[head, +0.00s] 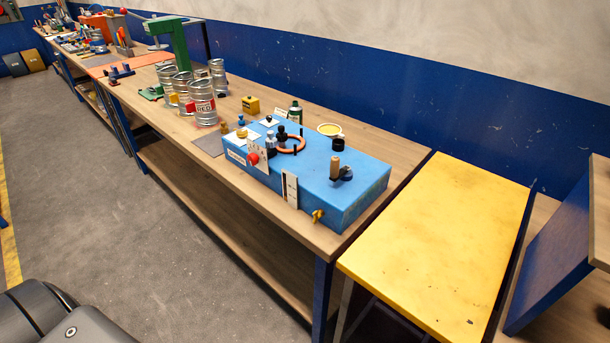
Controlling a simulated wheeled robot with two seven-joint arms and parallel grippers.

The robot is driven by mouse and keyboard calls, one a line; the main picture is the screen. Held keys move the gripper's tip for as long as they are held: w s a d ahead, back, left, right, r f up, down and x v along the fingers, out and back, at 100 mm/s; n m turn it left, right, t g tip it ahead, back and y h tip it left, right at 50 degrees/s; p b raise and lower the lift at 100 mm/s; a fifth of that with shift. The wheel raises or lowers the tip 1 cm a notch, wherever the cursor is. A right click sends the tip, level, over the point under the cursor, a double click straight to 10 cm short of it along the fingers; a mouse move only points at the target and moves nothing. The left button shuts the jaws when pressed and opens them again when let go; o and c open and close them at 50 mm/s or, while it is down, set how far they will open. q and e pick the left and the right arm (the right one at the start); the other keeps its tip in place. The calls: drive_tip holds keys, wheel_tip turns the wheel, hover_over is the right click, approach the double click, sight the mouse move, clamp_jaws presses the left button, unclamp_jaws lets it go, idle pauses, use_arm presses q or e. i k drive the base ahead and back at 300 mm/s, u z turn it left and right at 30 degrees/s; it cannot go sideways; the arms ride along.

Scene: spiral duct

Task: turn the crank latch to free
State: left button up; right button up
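A blue box (320,195) stands on the near end of the wooden workbench. On its top, near the right end, is a dark crank with an upright wooden handle (335,166), which looks like the crank latch. Its exact turn position is too small to tell. A yellow knob (318,215) sits on the box's front face, low near the right end. A red round button (253,159) is on a white plate at the front left. A white panel with a dark slot (290,189) is fixed at the front edge. Neither of my grippers shows in the head view.
An orange-red ring (291,145) and black knobs are on the box's left part. Metal cans (203,102) and a green stand (180,52) are farther left on the bench (190,129). A yellow table (440,245) adjoins at right. The grey floor (110,215) in front is clear.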

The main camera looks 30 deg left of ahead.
sight(316, 215)
drive_tip(key=k, duration=1.2)
drive_tip(key=z, duration=0.1)
drive_tip(key=i, duration=0.8)
drive_tip(key=z, duration=0.5)
